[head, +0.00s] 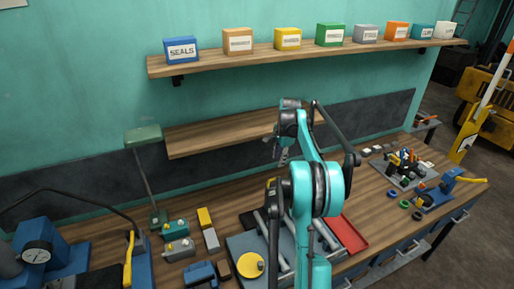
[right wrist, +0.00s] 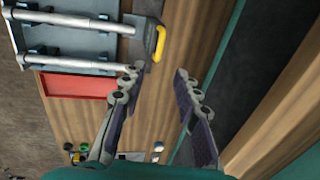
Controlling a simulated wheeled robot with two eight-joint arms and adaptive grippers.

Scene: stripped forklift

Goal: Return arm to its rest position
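My right arm, teal and dark grey, rises through the middle of the head view, bent above the workbench (head: 205,262). My right gripper (head: 281,152) hangs at its far end, in front of the small middle shelf (head: 215,137) and above the bench. In the right wrist view its two fingers (right wrist: 157,74) are spread apart with nothing between them. Bare bench wood shows through the gap. My left gripper does not show in the head view.
A grey tray (head: 243,243) with metal rods lies under my arm, with a red tray (head: 346,234) to its right. Labelled boxes, such as the blue SEALS box (head: 181,50), line the upper shelf (head: 205,65). A green lamp (head: 143,136) stands left.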

